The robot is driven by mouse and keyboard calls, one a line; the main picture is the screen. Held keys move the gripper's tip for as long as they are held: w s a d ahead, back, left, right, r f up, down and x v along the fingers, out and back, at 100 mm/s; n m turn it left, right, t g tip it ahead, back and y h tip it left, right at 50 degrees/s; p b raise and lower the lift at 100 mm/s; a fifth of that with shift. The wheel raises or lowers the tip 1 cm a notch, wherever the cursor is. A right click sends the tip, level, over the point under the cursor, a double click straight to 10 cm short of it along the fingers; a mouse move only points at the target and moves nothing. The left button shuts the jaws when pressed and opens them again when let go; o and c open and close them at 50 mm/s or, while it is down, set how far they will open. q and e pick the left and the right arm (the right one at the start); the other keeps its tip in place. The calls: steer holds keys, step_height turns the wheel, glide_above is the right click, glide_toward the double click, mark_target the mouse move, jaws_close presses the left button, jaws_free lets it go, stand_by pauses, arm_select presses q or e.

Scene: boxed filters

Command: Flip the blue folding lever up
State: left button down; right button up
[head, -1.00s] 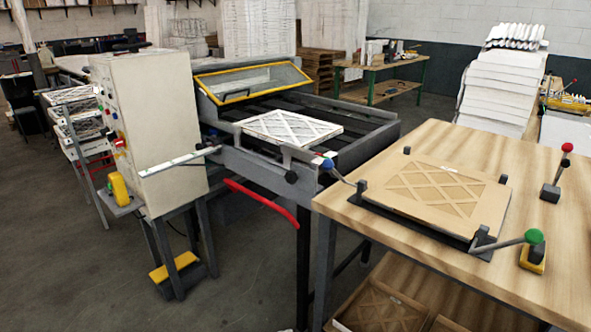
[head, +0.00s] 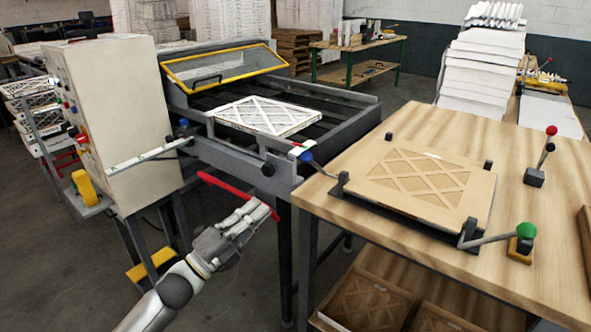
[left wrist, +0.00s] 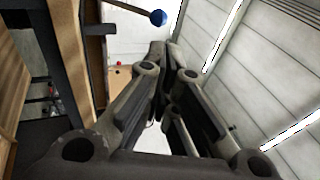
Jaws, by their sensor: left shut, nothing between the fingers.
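The blue folding lever (head: 306,157) is at the left end of the fixture on the wooden table, beside the press frame. Its blue knob also shows at the top of the left wrist view (left wrist: 157,17), on a thin rod, apart from my fingers. My left gripper (head: 264,208) is shut and empty. It is below and to the left of the lever, in front of the press frame, pointing up and right. Its closed fingers fill the middle of the left wrist view (left wrist: 164,52). My right gripper is not in view.
A cardboard-framed filter (head: 420,180) lies in the fixture on the table (head: 375,140). A green-knobbed lever (head: 526,230) and a red-knobbed lever (head: 551,131) stand at right. The press's red bar (head: 238,193) is close to my left gripper. A white filter (head: 264,115) lies on the press.

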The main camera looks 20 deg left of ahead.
arm_select(q)
steer(key=w, duration=0.1)
steer(key=p, duration=0.4)
glide_toward(308, 160)
steer(key=x, duration=0.5)
steer(key=shift+w+d+r, duration=0.1)
steer(key=shift+w+r, duration=0.05)
steer(key=shift+w+d, duration=0.25)
steer(key=shift+w, duration=0.2)
steer(key=shift+r+p, duration=0.2)
steer(key=shift+p, duration=0.1)
